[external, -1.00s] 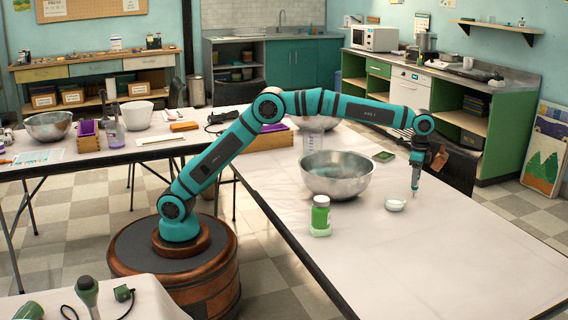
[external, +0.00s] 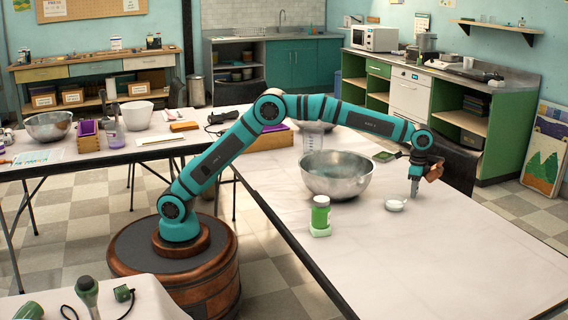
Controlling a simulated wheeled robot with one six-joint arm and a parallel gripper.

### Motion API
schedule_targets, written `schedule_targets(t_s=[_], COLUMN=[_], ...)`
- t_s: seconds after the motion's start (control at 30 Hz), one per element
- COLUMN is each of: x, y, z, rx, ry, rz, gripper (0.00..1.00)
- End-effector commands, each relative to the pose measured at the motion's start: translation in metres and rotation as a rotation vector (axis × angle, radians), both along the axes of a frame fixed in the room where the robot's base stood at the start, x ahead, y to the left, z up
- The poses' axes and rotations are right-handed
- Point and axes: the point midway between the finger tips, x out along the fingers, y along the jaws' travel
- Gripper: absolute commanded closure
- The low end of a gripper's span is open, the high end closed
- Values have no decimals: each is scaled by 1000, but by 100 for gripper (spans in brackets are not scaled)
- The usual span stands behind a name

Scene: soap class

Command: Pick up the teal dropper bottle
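My gripper (external: 415,193) points down over the right part of the near table, just right of a small white dish (external: 395,205). Its fingertips are small and dark, close to the tabletop; whether they are apart or hold anything is too small to tell. I cannot make out a teal dropper bottle clearly; it may be hidden by my gripper or too small to see.
A large metal bowl (external: 337,178) stands left of my gripper, with a clear measuring vessel (external: 312,141) behind it. A small green-topped item (external: 384,156) lies farther back. The front and right of the white table (external: 450,255) are clear.

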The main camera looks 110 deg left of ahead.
Motion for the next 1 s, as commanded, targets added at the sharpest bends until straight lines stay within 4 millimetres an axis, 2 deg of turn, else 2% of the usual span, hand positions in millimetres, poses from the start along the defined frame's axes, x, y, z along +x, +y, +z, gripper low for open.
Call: schedule_targets(t_s=[0.3, 0.43, 0.8, 1.0], x=[0, 0, 0, 0], y=[0, 0, 0, 0], z=[1, 10, 73, 95], rx=[0, 1, 0, 0], ry=[0, -2, -2, -1], rz=[0, 0, 0, 0], gripper=[96, 96, 96, 96])
